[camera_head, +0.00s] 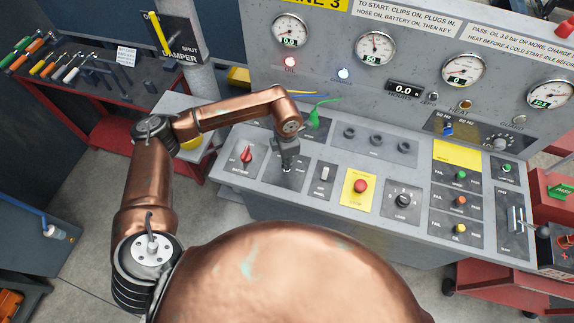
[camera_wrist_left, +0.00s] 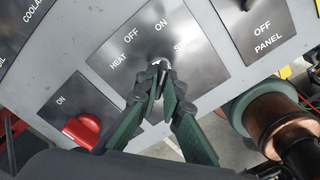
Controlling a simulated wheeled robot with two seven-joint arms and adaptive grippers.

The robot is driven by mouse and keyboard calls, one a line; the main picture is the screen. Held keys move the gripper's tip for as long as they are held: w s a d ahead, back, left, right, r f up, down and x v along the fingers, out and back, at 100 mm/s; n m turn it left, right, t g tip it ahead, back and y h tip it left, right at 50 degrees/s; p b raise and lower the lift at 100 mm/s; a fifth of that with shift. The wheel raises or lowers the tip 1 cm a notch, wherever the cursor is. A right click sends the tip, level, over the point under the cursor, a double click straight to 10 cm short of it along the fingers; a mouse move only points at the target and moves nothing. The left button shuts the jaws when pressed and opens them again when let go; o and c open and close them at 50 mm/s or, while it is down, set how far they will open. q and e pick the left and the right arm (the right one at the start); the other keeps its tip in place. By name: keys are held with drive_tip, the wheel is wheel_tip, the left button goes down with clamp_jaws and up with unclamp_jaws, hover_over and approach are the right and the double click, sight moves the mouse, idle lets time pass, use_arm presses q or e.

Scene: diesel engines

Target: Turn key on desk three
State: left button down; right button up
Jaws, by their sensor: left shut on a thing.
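The key switch plate (camera_head: 285,182) is a dark square on the sloping desk, between the red battery switch and a small white rocker. My left gripper (camera_head: 289,162) reaches down onto it from above. In the left wrist view, the plate (camera_wrist_left: 128,72) reads HEAT, ON and a partly covered word starting with ST. My left gripper (camera_wrist_left: 162,82) is shut on the key (camera_wrist_left: 160,64) there. Only a small metal bit of the key shows between the fingertips, so its exact angle is hard to tell. My right gripper is not in view.
The red battery switch (camera_head: 246,154) is close on the left. The white rocker (camera_head: 324,173) and red stop button (camera_head: 361,186) are on the right. A green clip (camera_head: 314,118) and its cable are behind the gripper.

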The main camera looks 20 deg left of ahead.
use_arm(q)
drive_tip(key=m+b, duration=0.2)
drive_tip(key=m, duration=0.1)
drive_tip(key=shift+f+b, duration=0.15)
drive_tip(key=shift+b, duration=0.2)
drive_tip(key=shift+m+b, duration=0.55)
drive_tip(key=shift+m, duration=0.15)
drive_tip(key=shift+r, duration=0.2)
drive_tip(key=c, duration=2.1)
unclamp_jaws()
wheel_tip(320, 180, up, 12)
drive_tip(key=shift+f, duration=0.1)
